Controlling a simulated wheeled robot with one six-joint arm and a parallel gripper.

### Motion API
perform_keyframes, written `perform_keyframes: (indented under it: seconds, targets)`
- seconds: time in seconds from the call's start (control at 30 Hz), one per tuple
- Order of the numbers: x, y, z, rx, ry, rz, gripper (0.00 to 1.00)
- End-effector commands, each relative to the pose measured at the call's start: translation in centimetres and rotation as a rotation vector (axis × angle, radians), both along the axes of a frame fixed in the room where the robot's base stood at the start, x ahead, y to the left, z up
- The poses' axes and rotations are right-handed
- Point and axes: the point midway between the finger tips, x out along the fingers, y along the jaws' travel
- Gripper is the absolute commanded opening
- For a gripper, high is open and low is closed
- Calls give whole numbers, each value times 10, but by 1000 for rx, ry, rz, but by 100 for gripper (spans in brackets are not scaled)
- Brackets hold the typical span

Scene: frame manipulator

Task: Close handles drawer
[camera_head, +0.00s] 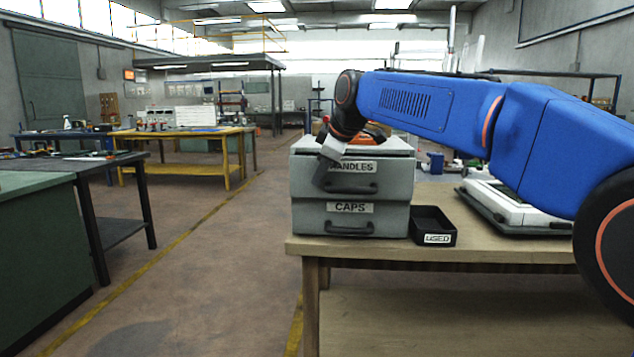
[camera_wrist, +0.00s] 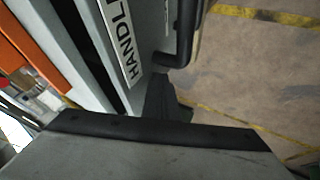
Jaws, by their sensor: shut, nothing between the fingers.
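The handles drawer (camera_head: 350,187) is the upper drawer of a grey two-drawer box, with a "HANDLES" label and a dark bar handle. Its front looks slightly forward of the caps drawer (camera_head: 350,219) below. In the wrist view the handles drawer (camera_wrist: 150,22) shows part of its label and handle, with a dark gap behind its front edge. My gripper (camera_head: 322,177) is shut and empty at the left of the drawer front, beside the handle. In the wrist view my gripper (camera_wrist: 164,100) is close to the handle's end; I cannot tell whether it touches.
The box stands at the left end of a wooden table (camera_head: 450,250). A black "USED" tray (camera_head: 432,226) sits right beside it. A white device (camera_head: 510,203) stands farther right under my arm. An orange object (camera_head: 372,131) lies on the box. The floor to the left is open.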

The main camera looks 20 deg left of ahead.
Motion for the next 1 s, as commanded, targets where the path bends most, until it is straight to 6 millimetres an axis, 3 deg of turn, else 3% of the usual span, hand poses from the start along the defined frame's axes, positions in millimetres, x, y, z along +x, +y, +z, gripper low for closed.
perform_keyframes:
  seconds: [0.1, 0.33, 0.8, 1.0]
  targets:
    - [15, 3, 0, 1, 0, -2, 0]
    - [26, 6, 0, 1, 0, -1, 0]
    - [29, 6, 2, 5, -7, -3, 0]
    - [20, 6, 2, 2, -3, -4, 0]
